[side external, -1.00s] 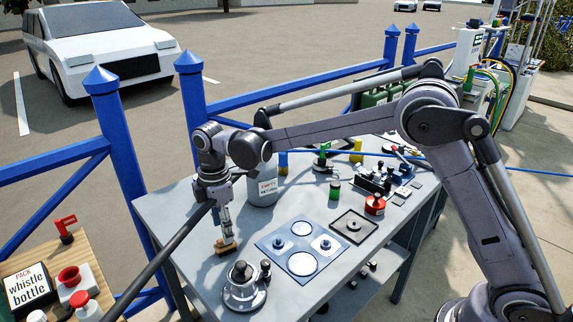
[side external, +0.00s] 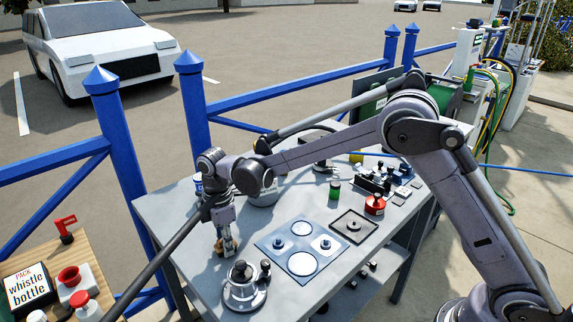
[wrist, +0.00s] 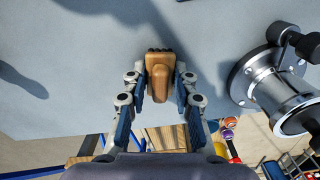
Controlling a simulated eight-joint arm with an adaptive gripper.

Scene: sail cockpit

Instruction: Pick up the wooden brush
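The wooden brush (wrist: 158,65) is a small tan-brown block with a rounded raised handle and dark bristles at its far edge. In the wrist view it lies between my two fingers. In the side external view the brush (side external: 230,246) is at the near left of the grey table, partly covered by the fingers. My gripper (side external: 226,241) points down around it, low over the tabletop. In the wrist view the fingertips of my gripper (wrist: 161,90) flank the brush closely on both sides. I cannot tell whether they press on it.
A round metal winch-like fitting (side external: 245,288) stands close to the right of the brush. A blue-grey panel with discs (side external: 302,247) lies farther right. A grey container (side external: 264,191) stands behind my gripper. The tabletop left of the brush is clear.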

